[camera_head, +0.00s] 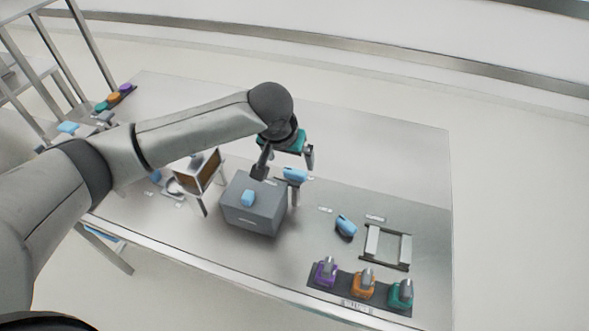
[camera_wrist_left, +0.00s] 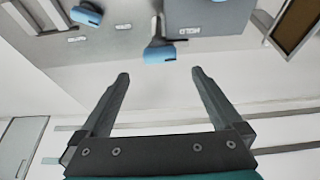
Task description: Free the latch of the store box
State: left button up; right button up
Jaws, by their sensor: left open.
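My left gripper (camera_head: 285,165) is open and empty at the box's far side, fingers pointing down. In the left wrist view, the blue handle lies between and beyond the two fingertips (camera_wrist_left: 160,73), apart from them. My right gripper is not in view.
A brown-panelled stand (camera_head: 198,172) is left of the box. A loose blue-handled piece (camera_head: 346,226) and a metal frame (camera_head: 387,246) lie to the right. A dark rack (camera_head: 360,290) with purple, orange and teal pieces is at the front right. The table's back right is clear.

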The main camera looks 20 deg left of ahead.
aim_at(295, 171)
pick_arm(q)
jog(key=x, duration=0.8)
jog(key=shift+b, duration=0.4)
jog(key=c, duration=1.3)
